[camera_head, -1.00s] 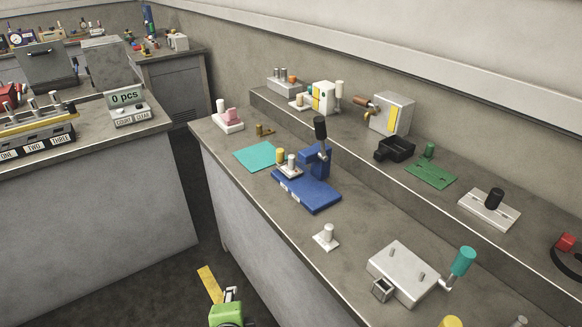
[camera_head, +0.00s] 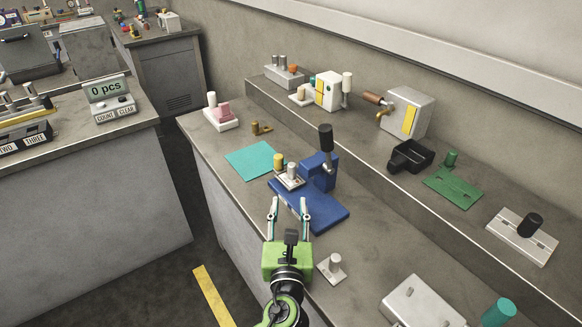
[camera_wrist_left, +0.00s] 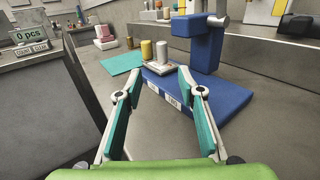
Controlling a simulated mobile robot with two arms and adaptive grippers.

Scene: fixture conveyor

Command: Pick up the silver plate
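A small silver plate with an upright silver peg (camera_head: 331,270) lies on the bench, right of my left gripper. Another small pale plate with a silver knob (camera_head: 291,180) sits at the left of the blue press fixture (camera_head: 318,212), beside a yellow knob (camera_head: 279,161). I cannot tell for certain which one is the silver plate. My left gripper (camera_head: 289,203) is open and empty, its fingers pointing toward the blue fixture. In the left wrist view the pale plate (camera_wrist_left: 160,68) shows beyond and between the open fingertips (camera_wrist_left: 158,76). My right gripper is not in view.
A teal sheet (camera_head: 250,160) lies left of the fixture. A silver block (camera_head: 420,303) stands at the front right. A raised shelf along the wall holds a black tray (camera_head: 411,157) and a green board (camera_head: 453,188). A counter display (camera_head: 108,98) stands on the left bench.

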